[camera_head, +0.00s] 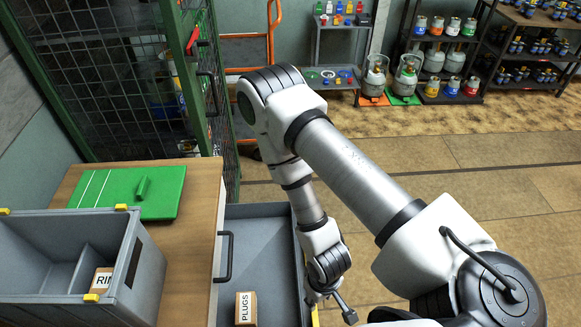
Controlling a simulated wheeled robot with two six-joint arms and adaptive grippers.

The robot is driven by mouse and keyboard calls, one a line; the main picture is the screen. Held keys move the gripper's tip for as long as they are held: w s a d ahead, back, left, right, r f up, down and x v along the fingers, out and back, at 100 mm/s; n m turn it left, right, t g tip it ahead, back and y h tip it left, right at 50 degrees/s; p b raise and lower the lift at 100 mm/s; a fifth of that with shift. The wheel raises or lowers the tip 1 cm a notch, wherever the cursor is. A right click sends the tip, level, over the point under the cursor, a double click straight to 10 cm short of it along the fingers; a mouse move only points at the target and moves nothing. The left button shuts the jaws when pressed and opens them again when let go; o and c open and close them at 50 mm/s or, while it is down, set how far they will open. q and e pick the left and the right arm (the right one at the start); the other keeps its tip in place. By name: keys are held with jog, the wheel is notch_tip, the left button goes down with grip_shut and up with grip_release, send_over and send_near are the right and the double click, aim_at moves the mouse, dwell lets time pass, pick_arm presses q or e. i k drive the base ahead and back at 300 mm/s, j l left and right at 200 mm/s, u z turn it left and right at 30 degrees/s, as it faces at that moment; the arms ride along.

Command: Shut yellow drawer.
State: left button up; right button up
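A drawer (262,240) stands pulled out from the right side of the wooden-topped cabinet (190,245). Its inside is grey, and a small strip of yellow shows at its outer edge, beside my gripper. A cardboard box labelled PLUGS (246,309) is inside the drawer. My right arm reaches in from the right, and its gripper (338,303) points down at the drawer's outer edge. I cannot tell whether it touches the drawer or whether its fingers are open. The drawer's front face is mostly hidden by my arm. My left gripper is not in view.
A grey bin (133,268) with yellow clips and a green board (130,190) are on the cabinet top. A dark handle (229,257) juts from the cabinet's side. A green mesh cage (120,75) stands behind. Shelves with gas cylinders (407,75) are far back; floor at right is clear.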

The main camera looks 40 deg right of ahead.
aim_at(270, 260)
jog(key=k+l, duration=0.15)
jog(key=l, duration=0.15)
jog(key=k+l, duration=0.1)
jog(key=l, duration=0.25)
jog(key=k+l, duration=0.15)
jog(key=l, duration=0.15)
jog(key=k+l+z, duration=0.1)
jog(key=l, duration=0.25)
jog(key=k+l, duration=0.15)
jog(key=l, duration=0.2)
